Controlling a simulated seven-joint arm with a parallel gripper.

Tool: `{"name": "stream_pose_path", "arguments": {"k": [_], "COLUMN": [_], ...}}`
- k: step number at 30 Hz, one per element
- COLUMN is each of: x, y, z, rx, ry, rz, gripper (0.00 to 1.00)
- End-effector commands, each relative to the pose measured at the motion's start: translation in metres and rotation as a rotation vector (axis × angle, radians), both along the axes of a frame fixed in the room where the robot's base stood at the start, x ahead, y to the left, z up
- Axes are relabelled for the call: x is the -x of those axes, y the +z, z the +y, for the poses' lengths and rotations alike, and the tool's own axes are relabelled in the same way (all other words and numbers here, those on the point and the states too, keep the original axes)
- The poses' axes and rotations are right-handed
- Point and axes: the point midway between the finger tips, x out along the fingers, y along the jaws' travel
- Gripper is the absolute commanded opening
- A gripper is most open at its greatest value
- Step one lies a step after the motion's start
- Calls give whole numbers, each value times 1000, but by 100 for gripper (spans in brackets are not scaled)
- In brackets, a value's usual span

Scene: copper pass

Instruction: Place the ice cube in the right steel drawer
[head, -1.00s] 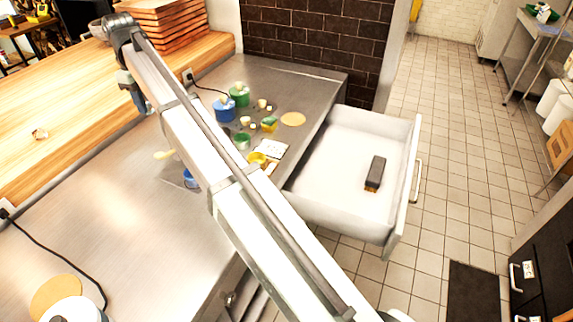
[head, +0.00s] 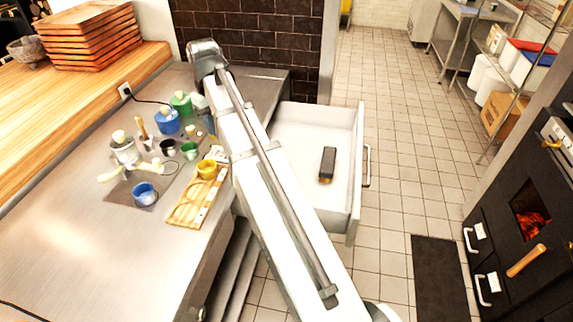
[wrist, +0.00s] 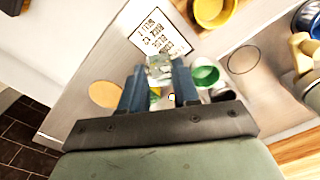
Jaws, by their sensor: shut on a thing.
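The ice cube (wrist: 159,66) is a small clear block between my fingertips in the wrist view. My gripper (wrist: 159,76), with blue-grey fingers, is shut on it and holds it above the steel counter. The head view does not show the cube; my arm hides most of the gripper there. The open steel drawer (head: 288,158) sticks out from the counter's right side, pale inside. A dark block-like item (head: 327,165) with a yellowish end lies in it, toward the front. My arm passes in front of the drawer's left side.
Blue (head: 167,121) and green (head: 181,103) containers, a yellow bowl (head: 206,169), a blue bowl (head: 145,193) and a wooden tray (head: 187,205) crowd the counter. A printed card (wrist: 155,35) lies near the cube in the wrist view. The drawer's left part is bare.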

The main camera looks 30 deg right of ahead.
Motion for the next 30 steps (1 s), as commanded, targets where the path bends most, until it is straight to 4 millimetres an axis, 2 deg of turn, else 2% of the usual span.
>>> {"name": "stream_pose_path", "arguments": {"k": [1, 3, 11, 20, 25, 30], "x": [1, 3, 11, 21, 17, 2], "y": [-7, -16, -55, -107, -142, -159], "z": [-18, -38, -115, -202, -247, -266], "rx": [0, 0, -1, -1, 0, 0], "ry": [-27, -60, -179, -266, -197, 12], "rz": [2, 3, 3, 3, 4, 1], "gripper": [2, 2, 2, 2, 2, 2]}}
